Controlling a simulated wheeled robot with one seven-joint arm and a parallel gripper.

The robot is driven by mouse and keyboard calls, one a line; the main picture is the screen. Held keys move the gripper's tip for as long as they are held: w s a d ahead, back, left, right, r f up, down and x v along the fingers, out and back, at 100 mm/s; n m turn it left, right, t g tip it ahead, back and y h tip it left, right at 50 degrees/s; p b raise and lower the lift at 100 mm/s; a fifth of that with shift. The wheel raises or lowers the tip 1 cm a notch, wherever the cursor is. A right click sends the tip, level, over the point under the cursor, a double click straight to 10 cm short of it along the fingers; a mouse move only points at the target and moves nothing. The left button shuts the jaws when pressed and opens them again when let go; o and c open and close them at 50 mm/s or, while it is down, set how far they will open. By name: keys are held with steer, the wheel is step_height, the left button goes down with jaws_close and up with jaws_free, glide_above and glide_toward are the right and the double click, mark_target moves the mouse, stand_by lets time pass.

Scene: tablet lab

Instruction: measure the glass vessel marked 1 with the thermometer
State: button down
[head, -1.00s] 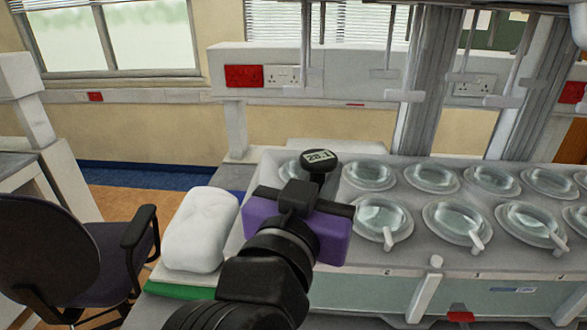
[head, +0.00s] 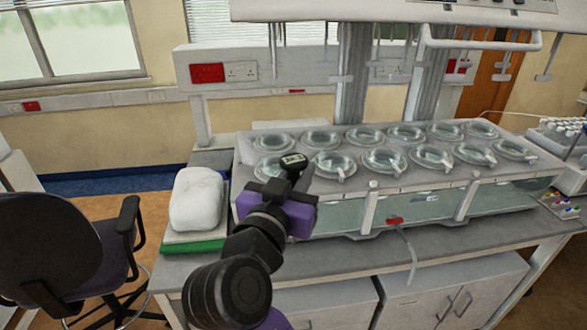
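My gripper (head: 288,184), with purple sides, is shut on the thermometer, whose black head with a small pale display (head: 294,160) shows above it. The digits are too small to read now, and its probe is hidden. Two rows of lidded glass vessels sit in the water bath (head: 345,188). The front-left vessel (head: 266,172) is partly hidden behind my gripper and the thermometer head. Another front vessel (head: 331,165) is just right of the gripper. I cannot read which vessel is marked 1. The gripper appears over the bath's front-left area; its height above the lids is unclear.
A white bundle (head: 196,199) lies on a green-edged stack (head: 190,246) left of the bath. Thin rods hang from an overhead shelf (head: 395,12) behind the bath. A tube rack (head: 560,132) stands at the right. An office chair (head: 65,240) is at the left.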

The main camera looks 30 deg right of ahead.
step_height(320, 180, down, 14)
steer(key=s+b, duration=0.1)
steer(key=b, duration=0.6)
steer(key=shift+s+a+r, duration=0.15)
steer(key=shift+s+a, duration=0.15)
steer(key=shift+s, duration=0.05)
stand_by(0.8)
